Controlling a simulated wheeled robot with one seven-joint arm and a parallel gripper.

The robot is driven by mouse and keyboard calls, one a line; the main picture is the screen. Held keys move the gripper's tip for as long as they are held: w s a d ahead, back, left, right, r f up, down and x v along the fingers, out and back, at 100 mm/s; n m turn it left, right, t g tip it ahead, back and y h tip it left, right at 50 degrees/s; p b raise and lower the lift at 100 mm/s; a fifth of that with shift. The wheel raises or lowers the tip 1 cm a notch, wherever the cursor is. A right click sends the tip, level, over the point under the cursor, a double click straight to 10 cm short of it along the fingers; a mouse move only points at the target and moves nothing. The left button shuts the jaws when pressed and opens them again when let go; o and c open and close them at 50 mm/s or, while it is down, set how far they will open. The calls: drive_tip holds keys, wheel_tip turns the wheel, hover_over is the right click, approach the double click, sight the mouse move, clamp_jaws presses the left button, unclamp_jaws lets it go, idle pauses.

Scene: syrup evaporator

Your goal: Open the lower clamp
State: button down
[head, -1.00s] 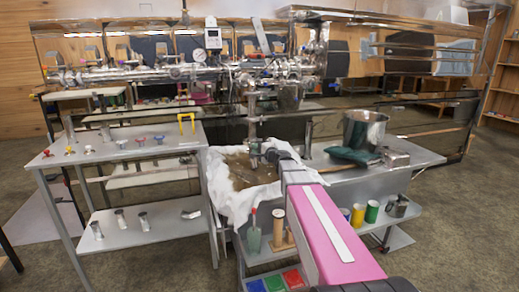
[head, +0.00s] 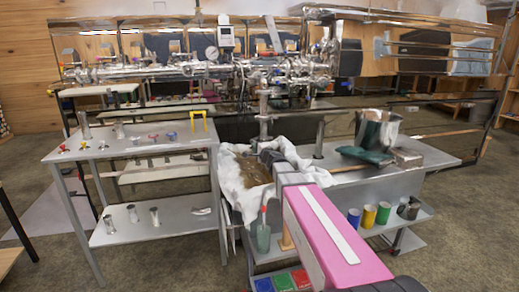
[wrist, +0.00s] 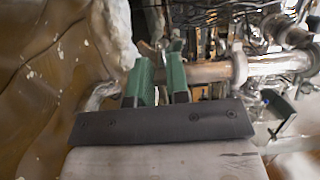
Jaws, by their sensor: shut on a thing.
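The vertical metal drain pipe (head: 263,115) comes down from the evaporator's pipework, above a cloth-lined basin of brown liquid. My gripper (wrist: 161,58) has green fingers and is shut on a small metal part at this pipe, which looks like part of the lower clamp (wrist: 163,45). The fingers hide most of that part, and I cannot tell whether the clamp is loosened. In the head view my wrist hides most of the gripper, beside the pipe's low end. A shiny pipe with a ring-shaped flange (wrist: 238,67) runs to the right of the fingers.
The white cloth (head: 232,190) and basin lie close under my gripper. A steel pot (head: 378,128) and a dark green folded cloth (head: 362,154) are on the right bench. A grey table (head: 130,145) with small coloured-handled parts stands at left. Floor shows in front.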

drive_tip(key=shift+w+a, duration=0.1)
drive_tip(key=shift+a, duration=0.65)
drive_tip(key=c, duration=1.1)
unclamp_jaws()
drive_tip(key=v, duration=1)
drive_tip(key=shift+s+d, duration=0.25)
drive_tip(key=shift+s, duration=0.05)
